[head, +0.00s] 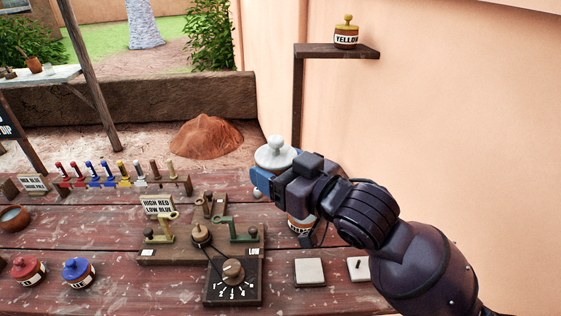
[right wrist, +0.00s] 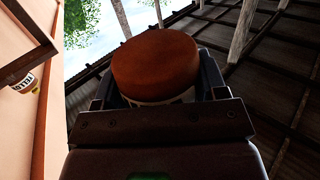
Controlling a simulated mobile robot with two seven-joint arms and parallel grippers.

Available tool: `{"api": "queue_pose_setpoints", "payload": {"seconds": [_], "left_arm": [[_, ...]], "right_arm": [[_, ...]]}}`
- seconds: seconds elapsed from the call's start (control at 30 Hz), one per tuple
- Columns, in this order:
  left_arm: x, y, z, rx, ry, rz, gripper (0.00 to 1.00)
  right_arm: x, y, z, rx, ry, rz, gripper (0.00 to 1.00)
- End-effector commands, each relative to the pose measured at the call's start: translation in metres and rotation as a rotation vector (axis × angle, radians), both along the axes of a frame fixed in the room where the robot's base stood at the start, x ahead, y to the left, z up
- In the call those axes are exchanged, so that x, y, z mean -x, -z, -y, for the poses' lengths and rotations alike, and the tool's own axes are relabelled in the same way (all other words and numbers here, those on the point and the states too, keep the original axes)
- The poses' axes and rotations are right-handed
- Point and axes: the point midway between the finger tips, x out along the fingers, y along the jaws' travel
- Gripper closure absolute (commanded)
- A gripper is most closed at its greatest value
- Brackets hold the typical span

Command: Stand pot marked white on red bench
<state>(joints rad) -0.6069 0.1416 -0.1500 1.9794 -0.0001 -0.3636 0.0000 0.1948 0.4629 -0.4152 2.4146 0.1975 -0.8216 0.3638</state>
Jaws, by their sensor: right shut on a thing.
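A white-lidded pot (head: 276,153) is in my right gripper (head: 264,180), held above the red plank bench (head: 110,220) near its back edge. The lid and knob show in the head view; the gripper hides the pot's body. In the right wrist view the pot's round brown underside (right wrist: 155,68) and a strip of white label show between the fingers. The label's word cannot be read. My right gripper is shut on this pot. My left gripper is not in view.
Below my right wrist a partly hidden labelled pot (head: 299,222) shows. A dial and lever panel (head: 232,275), pale square tiles (head: 309,272), red-lidded (head: 28,271) and blue-lidded (head: 77,272) pots occupy the bench. A yellow-lidded pot (head: 346,35) stands on the wall shelf (head: 318,51).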

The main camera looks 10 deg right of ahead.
Motion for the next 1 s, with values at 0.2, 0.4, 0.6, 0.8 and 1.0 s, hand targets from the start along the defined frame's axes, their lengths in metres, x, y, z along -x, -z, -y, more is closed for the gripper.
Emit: {"api": "queue_pose_setpoints", "payload": {"seconds": [0.2, 0.4, 0.6, 0.8, 1.0], "left_arm": [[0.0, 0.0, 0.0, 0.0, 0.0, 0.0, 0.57], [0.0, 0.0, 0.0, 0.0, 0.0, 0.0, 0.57], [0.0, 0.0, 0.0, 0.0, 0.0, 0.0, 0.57], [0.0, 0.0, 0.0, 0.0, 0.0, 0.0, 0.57], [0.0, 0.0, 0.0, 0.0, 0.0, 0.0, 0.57]], "right_arm": [[-0.006, 0.016, -0.006, 0.005, -0.15, -0.001, 0.77], [-0.01, 0.028, -0.012, 0.003, -0.271, -0.001, 0.77], [-0.014, 0.039, -0.017, 0.005, -0.382, 0.0, 0.77], [-0.016, 0.048, -0.023, 0.005, -0.477, 0.0, 0.77], [-0.017, 0.053, -0.03, 0.002, -0.546, 0.004, 0.77]]}}
